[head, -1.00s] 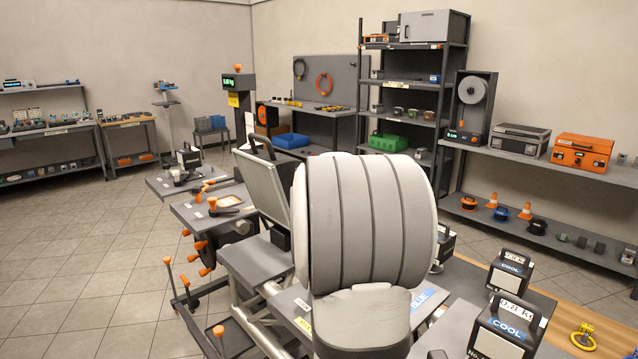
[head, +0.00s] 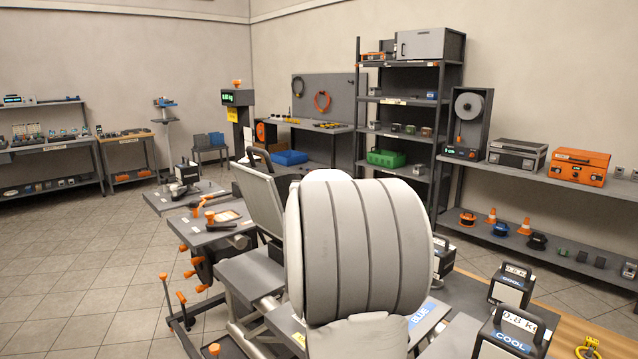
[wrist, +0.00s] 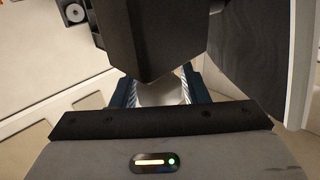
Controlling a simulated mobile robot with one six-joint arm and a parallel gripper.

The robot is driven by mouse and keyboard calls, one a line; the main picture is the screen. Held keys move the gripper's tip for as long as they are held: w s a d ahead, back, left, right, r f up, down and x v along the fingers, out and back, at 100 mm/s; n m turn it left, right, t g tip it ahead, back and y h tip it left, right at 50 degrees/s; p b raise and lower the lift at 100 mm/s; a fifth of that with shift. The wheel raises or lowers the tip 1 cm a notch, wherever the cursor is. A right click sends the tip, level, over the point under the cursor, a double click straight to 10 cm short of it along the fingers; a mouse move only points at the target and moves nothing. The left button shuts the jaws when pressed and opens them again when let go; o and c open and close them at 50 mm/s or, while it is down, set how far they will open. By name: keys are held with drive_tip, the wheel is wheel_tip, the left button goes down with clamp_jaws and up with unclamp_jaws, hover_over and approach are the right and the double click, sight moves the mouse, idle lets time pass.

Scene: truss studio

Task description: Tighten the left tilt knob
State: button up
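Several orange knobs and handles show at the left in the head view, among them one on a bench top (head: 209,215), one below its edge (head: 190,274) and one on a low rod (head: 214,350). I cannot tell which, if any, is the left tilt knob. My gripper (wrist: 158,92) shows in the wrist view with its two blue fingers apart. A dark angular block (wrist: 155,38) hides part of the space ahead of them. A pale surface shows between the fingers; I see no knob there. My gripper is hidden in the head view behind my large pale arm.
Boxes marked COOL (head: 508,338) stand at the lower right near a yellow ring (head: 590,348). A grey shelf rack (head: 405,100) and an orange case (head: 578,166) stand along the back and right. Open tiled floor (head: 90,250) lies at the left.

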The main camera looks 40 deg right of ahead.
drive_tip(key=shift+o, duration=1.4)
drive_tip(key=v, duration=0.7)
drive_tip(key=shift+s+a+b, duration=0.25)
drive_tip(key=shift+s+b, duration=0.05)
drive_tip(key=s+a+f+n+g+y+p, duration=0.25)
drive_tip(key=a+f+y, duration=0.2)
drive_tip(key=a, duration=0.65)
drive_tip(key=s+a+f+n+g+y+p, duration=0.1)
drive_tip(key=s+a+f+n+y, duration=0.25)
drive_tip(key=a, duration=0.65)
drive_tip(key=s+a+f+n+g+y+p, duration=0.1)
drive_tip(key=s+a+f+g+y, duration=0.2)
drive_tip(key=s+a, duration=0.3)
drive_tip(key=shift+a+f+y+p, duration=0.3)
drive_tip(key=shift+a+f+p, duration=0.1)
drive_tip(key=shift+a+f, duration=0.25)
drive_tip(key=s+a+f+g, duration=0.1)
drive_tip(key=s, duration=0.2)
drive_tip(key=s+a+f+g, duration=0.1)
drive_tip(key=s+g, duration=0.1)
drive_tip(key=s, duration=0.2)
drive_tip(key=s+a+f+n+g+p, duration=0.1)
drive_tip(key=s, duration=0.3)
drive_tip(key=shift+s+f+g, duration=0.1)
drive_tip(key=shift+f+g, duration=0.05)
drive_tip(key=shift+g, duration=0.1)
drive_tip(key=shift+c, duration=0.3)
